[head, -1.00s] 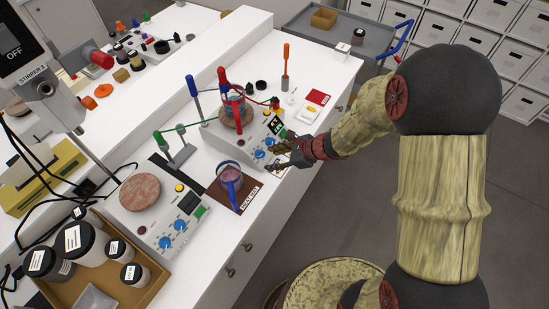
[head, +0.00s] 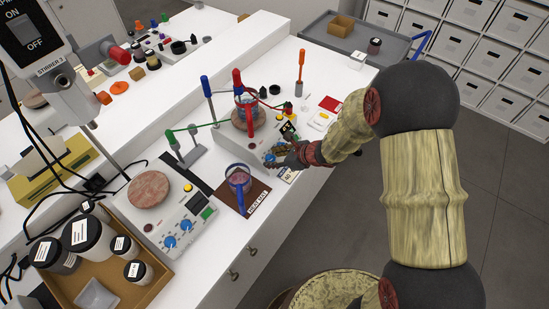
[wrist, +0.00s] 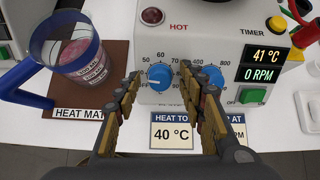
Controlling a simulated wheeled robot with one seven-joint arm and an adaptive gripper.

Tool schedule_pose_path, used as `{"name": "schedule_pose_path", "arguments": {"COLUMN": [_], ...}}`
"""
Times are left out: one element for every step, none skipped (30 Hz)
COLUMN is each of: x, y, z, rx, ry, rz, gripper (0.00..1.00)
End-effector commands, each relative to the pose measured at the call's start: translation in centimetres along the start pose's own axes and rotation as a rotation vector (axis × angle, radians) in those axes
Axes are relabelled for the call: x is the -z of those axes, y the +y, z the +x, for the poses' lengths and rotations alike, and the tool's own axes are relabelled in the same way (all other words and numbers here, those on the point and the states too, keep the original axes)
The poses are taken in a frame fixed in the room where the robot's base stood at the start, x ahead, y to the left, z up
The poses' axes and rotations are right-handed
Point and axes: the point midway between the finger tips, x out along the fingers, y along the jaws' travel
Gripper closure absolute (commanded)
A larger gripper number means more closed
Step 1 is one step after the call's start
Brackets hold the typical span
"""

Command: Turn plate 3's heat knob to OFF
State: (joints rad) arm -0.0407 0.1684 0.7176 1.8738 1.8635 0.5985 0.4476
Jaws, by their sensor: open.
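The far hotplate (head: 232,138) has my gripper (head: 272,161) at its front panel. I cannot read a plate number on it. In the wrist view, its left blue knob (wrist: 159,76), with a scale marked 50 to 80, shows between my gripper's fingertips (wrist: 160,82). The fingers are open on either side of it; contact cannot be told. A pale mark shows at the knob's left. The right blue knob (wrist: 212,76) is partly hidden by my right finger. The display (wrist: 264,64) reads 41 °C and 0 RPM.
A blue-handled jug (wrist: 75,50) stands on the brown heat mat (wrist: 118,60), left of my gripper. A 40 °C card (wrist: 172,133) lies in front of the panel. A nearer hotplate (head: 150,188) and a jar tray (head: 150,290) stand nearby.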

Motion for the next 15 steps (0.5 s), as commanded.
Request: {"name": "schedule_pose_path", "arguments": {"x": [-0.01,-0.01,-0.01,-0.01,-0.01,-0.01,-0.01,-0.01,-0.01,-0.01,-0.01,-0.01,-0.01,-0.01,-0.01], "y": [-0.01,-0.01,-0.01,-0.01,-0.01,-0.01,-0.01,-0.01,-0.01,-0.01,-0.01,-0.01,-0.01,-0.01,-0.02], "z": [-0.01,-0.02,-0.02,-0.03,-0.03,-0.03,-0.03,-0.04,-0.04,-0.04,-0.04,-0.04,-0.04,-0.04,-0.05], "rx": [0.000,0.000,0.000,0.000,0.000,0.000,0.000,0.000,0.000,0.000,0.000,0.000,0.000,0.000,0.000], "ry": [0.000,0.000,0.000,0.000,0.000,0.000,0.000,0.000,0.000,0.000,0.000,0.000,0.000,0.000,0.000], "rz": [0.000,0.000,0.000,0.000,0.000,-0.001,-0.001,-0.001,-0.001,-0.001,-0.001,-0.001,-0.001,-0.001,-0.001], "gripper": [0.60,0.60,0.60,0.60,0.61,0.63,0.65,0.66,0.69,0.70,0.72,0.74,0.76,0.78,0.80]}}
